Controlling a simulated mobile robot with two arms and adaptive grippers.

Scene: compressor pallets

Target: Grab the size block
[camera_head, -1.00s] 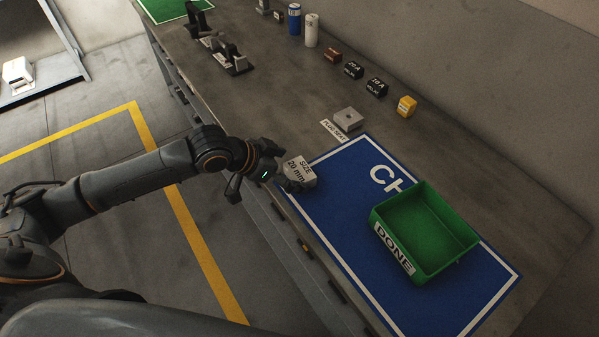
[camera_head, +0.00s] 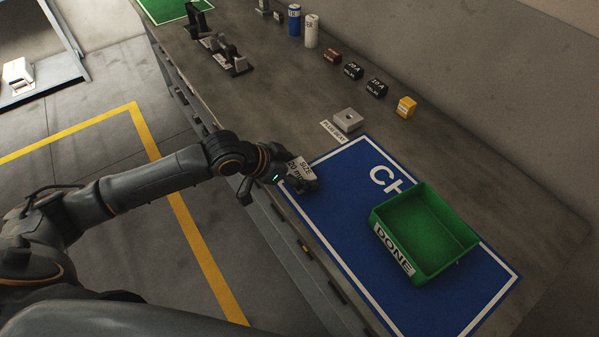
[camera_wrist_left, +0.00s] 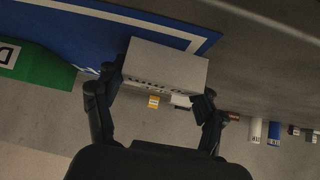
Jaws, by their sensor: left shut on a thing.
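The size block (camera_head: 302,170) is a light grey block with "SIZE 20 mm" lettered on its top. It is at the left corner of the blue mat (camera_head: 340,200) in the head view. My left gripper (camera_head: 290,180) is shut on it, partly covering its near side. In the left wrist view the block (camera_wrist_left: 165,66) sits between the two fingers (camera_wrist_left: 155,100). Whether it touches the mat is hard to tell. My right gripper is not in view.
A green bin (camera_head: 440,262) marked "DONE" stands on the mat to the right. A grey plug seat block (camera_head: 348,119) is behind the mat. Black blocks (camera_head: 376,88), a yellow block (camera_head: 406,107) and cylinders (camera_head: 311,30) line the back of the bench (camera_head: 260,95).

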